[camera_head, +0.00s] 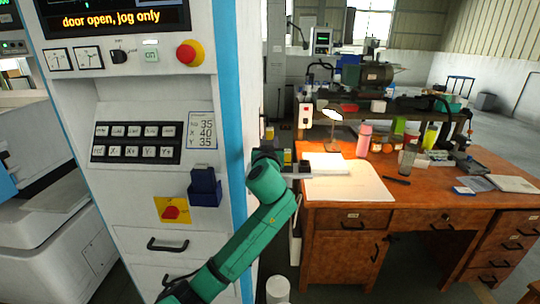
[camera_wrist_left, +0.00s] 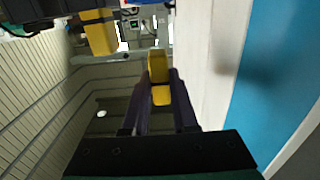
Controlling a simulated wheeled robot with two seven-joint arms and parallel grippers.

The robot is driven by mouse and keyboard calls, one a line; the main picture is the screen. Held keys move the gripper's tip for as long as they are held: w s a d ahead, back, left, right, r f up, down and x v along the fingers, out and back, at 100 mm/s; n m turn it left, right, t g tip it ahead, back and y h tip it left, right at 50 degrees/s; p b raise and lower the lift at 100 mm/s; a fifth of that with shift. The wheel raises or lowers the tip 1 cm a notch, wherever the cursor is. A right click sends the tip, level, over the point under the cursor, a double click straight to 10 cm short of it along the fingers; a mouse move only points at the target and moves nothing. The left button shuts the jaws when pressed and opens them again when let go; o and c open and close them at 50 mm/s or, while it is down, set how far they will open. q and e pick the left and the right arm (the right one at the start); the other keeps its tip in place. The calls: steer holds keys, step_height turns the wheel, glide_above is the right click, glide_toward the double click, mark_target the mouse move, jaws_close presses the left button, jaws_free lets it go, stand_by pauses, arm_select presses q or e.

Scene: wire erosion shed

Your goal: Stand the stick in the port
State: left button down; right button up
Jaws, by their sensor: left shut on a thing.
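My left gripper (camera_wrist_left: 159,92) is shut on a yellow stick (camera_wrist_left: 158,68), which shows between its dark fingers in the left wrist view. In the head view, my green left arm reaches up past the right edge of the machine cabinet, and its wrist hides most of the gripper (camera_head: 269,151). I cannot make out the port for certain. A dark blue holder (camera_head: 205,190) sits on the cabinet front, left of the arm and apart from the gripper. My right gripper is not in view.
The white cabinet (camera_head: 140,185) with a blue edge strip stands close left of my arm. A red stop button (camera_head: 190,53) sticks out of it. A wooden desk (camera_head: 425,210) with papers, bottles and a lamp stands at right. Another yellow block (camera_wrist_left: 99,34) shows in the wrist view.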

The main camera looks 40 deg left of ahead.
arm_select(q)
step_height(320, 180, down, 4)
steer(key=shift+s+f, duration=0.1)
steer(key=shift+f+b, duration=0.5)
steer(key=shift+b, duration=0.2)
steer(key=c, duration=0.7)
jaws_free()
steer(key=shift+r, duration=0.1)
